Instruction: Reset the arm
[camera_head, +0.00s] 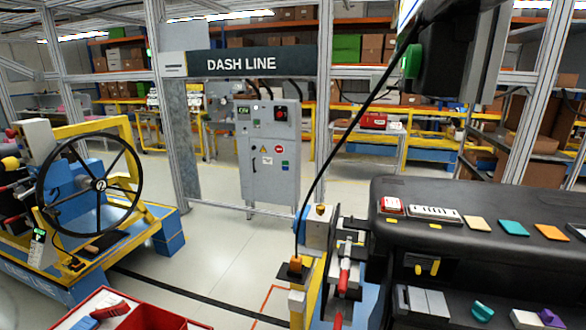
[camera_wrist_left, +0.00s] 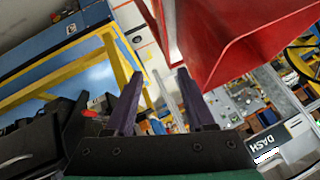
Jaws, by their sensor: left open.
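My left gripper (camera_wrist_left: 160,73) shows in the left wrist view. Its two dark, purplish fingers stand apart with nothing between them. A large red bin (camera_wrist_left: 235,62) is close by at the upper right of that view, beside the fingertips; I cannot tell whether they touch. Neither of my grippers shows in the head view. The black dashboard module (camera_head: 470,192) fills the right side of the head view, with switches and coloured tiles on top.
A red bin (camera_head: 185,322) with tools sits at the bottom left of the head view. A steering wheel (camera_head: 92,185) stands on a blue and yellow fixture at left. A grey control cabinet (camera_head: 268,165) stands behind. Open floor (camera_head: 215,245) lies between.

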